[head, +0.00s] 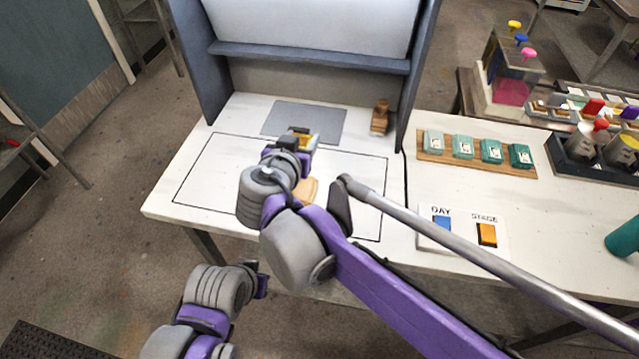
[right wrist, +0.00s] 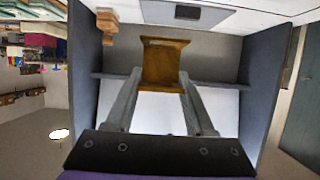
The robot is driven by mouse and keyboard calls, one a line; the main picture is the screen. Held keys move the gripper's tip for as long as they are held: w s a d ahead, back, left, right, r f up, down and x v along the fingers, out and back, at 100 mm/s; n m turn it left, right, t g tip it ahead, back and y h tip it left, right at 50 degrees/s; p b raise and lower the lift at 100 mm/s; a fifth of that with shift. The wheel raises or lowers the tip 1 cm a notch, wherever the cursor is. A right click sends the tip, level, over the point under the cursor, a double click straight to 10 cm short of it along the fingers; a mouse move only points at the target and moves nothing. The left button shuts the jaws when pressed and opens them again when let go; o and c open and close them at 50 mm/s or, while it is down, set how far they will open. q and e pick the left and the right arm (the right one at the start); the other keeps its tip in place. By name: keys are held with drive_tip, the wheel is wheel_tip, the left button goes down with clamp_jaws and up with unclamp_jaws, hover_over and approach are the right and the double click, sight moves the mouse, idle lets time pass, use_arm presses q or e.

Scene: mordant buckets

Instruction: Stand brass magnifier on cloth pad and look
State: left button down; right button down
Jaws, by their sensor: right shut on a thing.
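The brass magnifier (right wrist: 163,62) is a squarish yellow-brown frame between the finger ends of my right gripper (right wrist: 161,78) in the right wrist view. The gripper is shut on it. In the head view, the magnifier shows as a bit of yellow at my right gripper (head: 303,140), over the near edge of the grey cloth pad (head: 290,117). I cannot tell whether the magnifier touches anything.
A small wooden object (head: 380,116) stands right of the pad, near the booth's wall (head: 417,75). A tan piece (head: 304,191) is partly hidden under my right arm. Several teal blocks (head: 462,147) sit on a board at right. The outlined table area at left is clear.

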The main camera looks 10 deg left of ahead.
drive_tip(key=shift+d, duration=0.1)
hover_over(305, 185)
wheel_tip(305, 185, down, 6)
drive_tip(key=shift+r+b, duration=0.2)
drive_tip(key=shift+b, duration=0.25)
use_arm(q)
drive_tip(key=shift+d+f, duration=0.3)
drive_tip(key=shift+f, duration=0.5)
use_arm(e)
drive_tip(key=shift+f, duration=2.1)
use_arm(q)
drive_tip(key=shift+b, duration=0.3)
use_arm(e)
drive_tip(key=shift+f, duration=0.15)
use_arm(q)
drive_tip(key=shift+f, duration=0.1)
use_arm(e)
drive_tip(key=shift+c, duration=1.2)
unclamp_jaws()
